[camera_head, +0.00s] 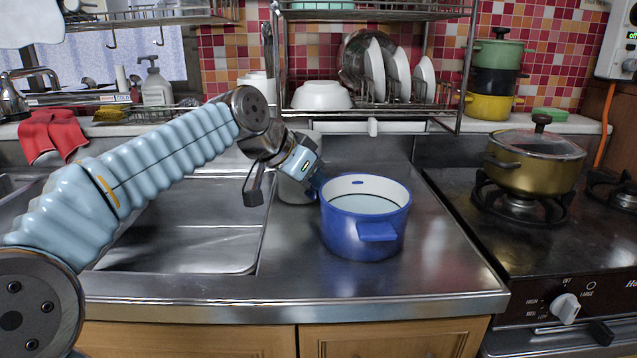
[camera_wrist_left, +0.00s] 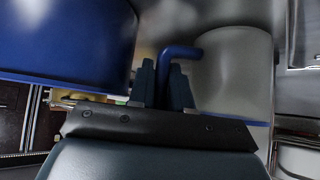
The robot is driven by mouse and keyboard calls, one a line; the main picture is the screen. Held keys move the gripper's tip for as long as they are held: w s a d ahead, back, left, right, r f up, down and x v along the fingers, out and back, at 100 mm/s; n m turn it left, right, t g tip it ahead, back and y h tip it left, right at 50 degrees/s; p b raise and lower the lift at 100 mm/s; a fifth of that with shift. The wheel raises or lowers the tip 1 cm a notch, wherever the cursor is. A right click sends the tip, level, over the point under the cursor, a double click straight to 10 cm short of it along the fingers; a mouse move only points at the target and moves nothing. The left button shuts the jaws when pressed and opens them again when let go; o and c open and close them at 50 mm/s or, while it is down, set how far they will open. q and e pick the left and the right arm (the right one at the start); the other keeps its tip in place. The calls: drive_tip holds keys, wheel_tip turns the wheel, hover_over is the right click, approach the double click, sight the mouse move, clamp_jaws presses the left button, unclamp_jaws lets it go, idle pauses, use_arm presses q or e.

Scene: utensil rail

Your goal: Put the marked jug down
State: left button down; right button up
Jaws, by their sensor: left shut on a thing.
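A pale jug (camera_head: 292,190) is partly hidden behind my left wrist in the head view, just left of a blue pot. In the left wrist view the pale jug (camera_wrist_left: 236,75) shows a blue edge and a bent blue handle (camera_wrist_left: 182,52). My left gripper (camera_head: 318,180) is between jug and pot, and its fingers (camera_wrist_left: 163,85) are shut on the blue handle. I cannot tell whether the jug's base touches the counter. No mark on it is visible. My right gripper is not in view.
The blue pot (camera_head: 350,238) with a white inside stands close on the right. The sink (camera_head: 190,245) is at left, the stove (camera_head: 510,245) with a brass pot (camera_head: 535,175) at right. A dish rack (camera_head: 445,124) stands behind. The steel counter (camera_head: 290,272) is clear in front.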

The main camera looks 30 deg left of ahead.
use_arm(q)
drive_tip(key=shift+f, duration=0.15)
drive_tip(key=c, duration=1.3)
unclamp_jaws()
drive_tip(key=shift+c, duration=0.2)
drive_tip(key=shift+r, duration=0.35)
drive_tip(key=v, duration=1.1)
drive_tip(key=shift+s+r, duration=0.2)
drive_tip(key=shift+s, duration=0.2)
drive_tip(key=shift+a, duration=0.1)
